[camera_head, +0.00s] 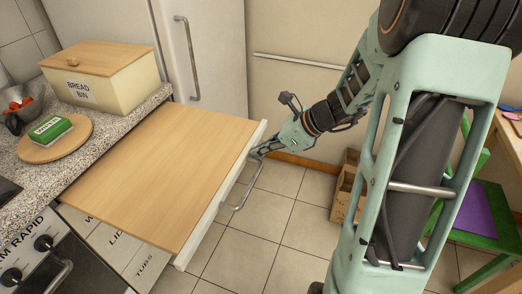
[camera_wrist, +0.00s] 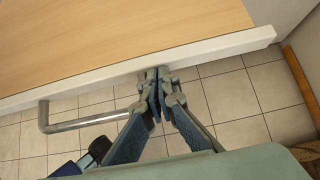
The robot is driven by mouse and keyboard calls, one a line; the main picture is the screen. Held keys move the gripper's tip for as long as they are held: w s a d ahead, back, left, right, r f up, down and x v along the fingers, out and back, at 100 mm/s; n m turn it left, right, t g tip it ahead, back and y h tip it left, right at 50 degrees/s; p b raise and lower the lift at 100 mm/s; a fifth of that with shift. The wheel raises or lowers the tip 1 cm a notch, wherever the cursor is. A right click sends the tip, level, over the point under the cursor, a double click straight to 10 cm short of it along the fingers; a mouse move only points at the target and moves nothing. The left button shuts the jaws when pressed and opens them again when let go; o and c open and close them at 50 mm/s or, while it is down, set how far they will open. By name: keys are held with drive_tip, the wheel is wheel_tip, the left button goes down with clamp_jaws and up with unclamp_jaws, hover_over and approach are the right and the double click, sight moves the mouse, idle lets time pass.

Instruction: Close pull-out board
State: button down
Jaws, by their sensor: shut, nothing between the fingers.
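The pull-out board (camera_head: 165,165) is a light wood panel extended from under the speckled counter, with a white front edge (camera_head: 215,200). A metal bar handle (camera_head: 242,192) sticks out from that front edge. In the wrist view the board (camera_wrist: 110,35) fills the top, and its handle (camera_wrist: 85,121) lies left of my gripper (camera_wrist: 158,75). My gripper is shut and empty, its fingertips at the white front edge near the handle's far end. I cannot tell whether they touch it. In the head view my gripper (camera_head: 262,150) is at the board's far front corner.
A bread bin (camera_head: 110,85) and a round board with a green butter pack (camera_head: 50,130) stand on the counter (camera_head: 25,180). A white fridge door (camera_head: 215,60) is behind. Tiled floor before the board is clear.

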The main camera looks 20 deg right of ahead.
sight(157, 124)
drive_tip(key=w+a+p, duration=0.3)
drive_tip(key=w+a, duration=0.3)
drive_tip(key=a, duration=0.2)
drive_tip(key=w+a+p, duration=0.3)
drive_tip(key=w+a, duration=0.3)
drive_tip(key=a, duration=0.3)
drive_tip(key=w+a+p, duration=0.3)
drive_tip(key=w+a, duration=0.4)
drive_tip(key=a, duration=0.2)
drive_tip(key=shift+a+r, duration=0.15)
drive_tip(key=shift+a, duration=0.05)
drive_tip(key=shift+w+a+p, duration=0.3)
drive_tip(key=shift+w+a, duration=0.1)
drive_tip(key=shift+a, duration=0.05)
